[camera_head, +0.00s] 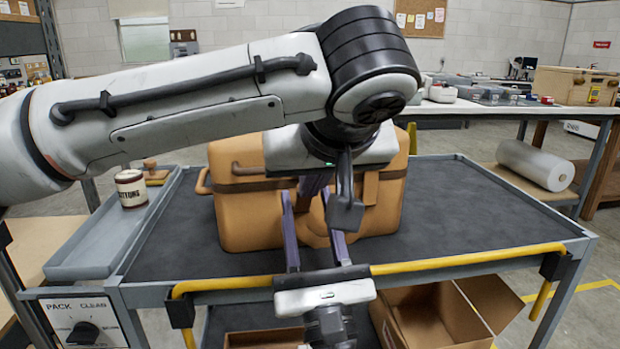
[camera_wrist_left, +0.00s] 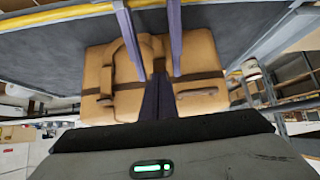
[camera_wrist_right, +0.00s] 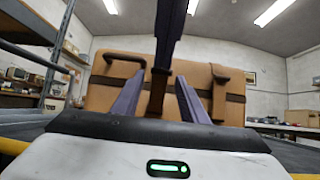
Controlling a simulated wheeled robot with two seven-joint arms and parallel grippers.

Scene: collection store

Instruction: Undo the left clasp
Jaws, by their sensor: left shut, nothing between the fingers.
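A tan case (camera_head: 240,220) with a dark band around it stands on the cart. On the left of its front a brown bar, apparently the left clasp (camera_head: 252,169), lies level above the band; it also shows in the right wrist view (camera_wrist_right: 125,57). The right clasp (camera_wrist_right: 219,90) hangs upright across the band. My left gripper (camera_head: 316,185) points down at the middle of the case front, shut and empty, right of the bar. My right gripper (camera_wrist_right: 160,77) is open, its fingers either side of the left fingertips. My left arm hides part of the case top.
The cart (camera_head: 470,215) has a yellow front rail (camera_head: 460,260) and clear top to the right. A grey side tray (camera_head: 100,245) holds a labelled tin (camera_head: 131,188) and a wooden-handled stamp (camera_head: 152,172). An open cardboard box (camera_head: 440,315) sits below. A wrap roll (camera_head: 535,165) lies right.

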